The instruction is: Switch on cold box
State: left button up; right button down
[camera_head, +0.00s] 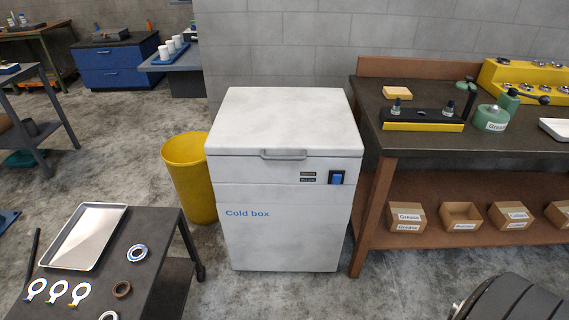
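The white cold box (284,185) stands upright on the floor in the middle of the view, with its lid down and a grey handle (284,154) at the lid's front edge. Blue lettering on its front reads "Cold box". A blue rocker switch (337,177) in a dark frame sits at the upper right of the front. Whether the switch is on or off is too small to tell. Neither of my grippers is in view.
A yellow bin (190,177) stands left of the cold box. A dark workbench (460,150) with a shelf of cardboard boxes is close on the right. A low dark table (157,240) with a metal tray and several rings is front left. The floor before the box is clear.

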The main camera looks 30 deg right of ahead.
aim_at(336, 180)
jog(key=z, duration=1)
